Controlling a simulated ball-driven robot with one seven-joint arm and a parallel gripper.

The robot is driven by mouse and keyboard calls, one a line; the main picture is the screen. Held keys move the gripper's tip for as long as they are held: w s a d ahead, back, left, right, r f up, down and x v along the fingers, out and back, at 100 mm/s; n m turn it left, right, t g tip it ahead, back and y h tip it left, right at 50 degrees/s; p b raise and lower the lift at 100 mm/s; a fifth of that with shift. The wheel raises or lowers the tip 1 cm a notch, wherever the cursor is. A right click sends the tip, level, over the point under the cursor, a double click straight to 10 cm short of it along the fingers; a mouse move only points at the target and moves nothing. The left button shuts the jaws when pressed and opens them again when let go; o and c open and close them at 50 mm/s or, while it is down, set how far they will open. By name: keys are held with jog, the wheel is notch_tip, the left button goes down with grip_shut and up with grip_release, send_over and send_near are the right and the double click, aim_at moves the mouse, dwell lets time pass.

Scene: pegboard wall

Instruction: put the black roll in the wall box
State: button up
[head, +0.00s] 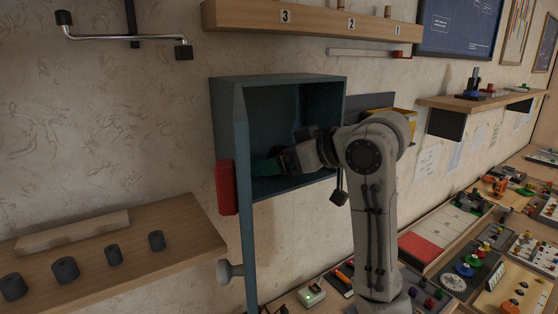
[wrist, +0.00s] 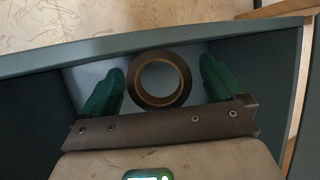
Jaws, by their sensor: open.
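The wall box (head: 290,84) is a blue-green open-fronted box on the wall, and its door (head: 246,225) stands open, seen nearly edge-on. My gripper (head: 268,166) reaches into the box with its green fingers. In the wrist view my gripper (wrist: 161,66) is open, one finger on each side of the black roll (wrist: 136,82). The roll is a dark ring with its hole facing the camera, and it appears to be inside the box. Small gaps seem to show between fingers and roll. In the head view the roll is not visible.
A wooden shelf (head: 190,243) with several dark cylinders is at left. A numbered wooden rail (head: 310,19) runs above the box. A red object (head: 226,187) is beside the door edge. A cluttered bench lies at lower right. The box's front rim (wrist: 200,50) is close around my gripper.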

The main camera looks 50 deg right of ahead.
jog(key=v, duration=1.2)
